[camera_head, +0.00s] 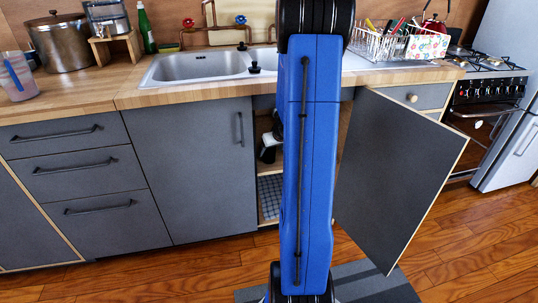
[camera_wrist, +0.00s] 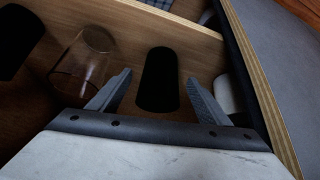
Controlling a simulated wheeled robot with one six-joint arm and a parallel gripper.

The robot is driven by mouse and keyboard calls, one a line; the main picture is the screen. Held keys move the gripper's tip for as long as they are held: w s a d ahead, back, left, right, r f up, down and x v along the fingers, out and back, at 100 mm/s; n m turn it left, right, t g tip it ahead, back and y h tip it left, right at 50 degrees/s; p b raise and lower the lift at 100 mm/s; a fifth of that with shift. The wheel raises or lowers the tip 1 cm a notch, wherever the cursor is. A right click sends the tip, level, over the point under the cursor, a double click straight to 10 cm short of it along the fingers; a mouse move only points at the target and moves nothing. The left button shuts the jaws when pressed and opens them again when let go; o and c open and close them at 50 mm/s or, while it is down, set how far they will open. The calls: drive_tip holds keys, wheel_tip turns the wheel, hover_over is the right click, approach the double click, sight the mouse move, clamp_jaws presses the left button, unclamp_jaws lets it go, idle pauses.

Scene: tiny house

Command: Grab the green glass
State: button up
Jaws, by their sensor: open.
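I see no glass that looks clearly green. In the wrist view, a see-through glass (camera_wrist: 84,62) with a brownish look is on the wooden cabinet surface, left of my gripper (camera_wrist: 159,76). My gripper is open, with its two fingers spread apart. A black rounded object (camera_wrist: 157,90) shows in the gap between the fingers. I cannot tell what it is, or whether it stands or lies. Another black object (camera_wrist: 16,38) is at the far left. In the head view, my blue arm covers part of the open cabinet, and my gripper is hidden.
The cabinet door (camera_head: 399,175) stands open on the right. A whitish object (camera_wrist: 227,95) is partly hidden by the right finger. A checkered cloth (camera_head: 270,196) is low in the cabinet. On the counter are a green bottle (camera_head: 145,28), a sink (camera_head: 200,66) and a dish rack (camera_head: 385,44).

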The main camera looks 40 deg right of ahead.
sight(269, 154)
drive_tip(key=shift+x, duration=2.5)
drive_tip(key=c, duration=1.3)
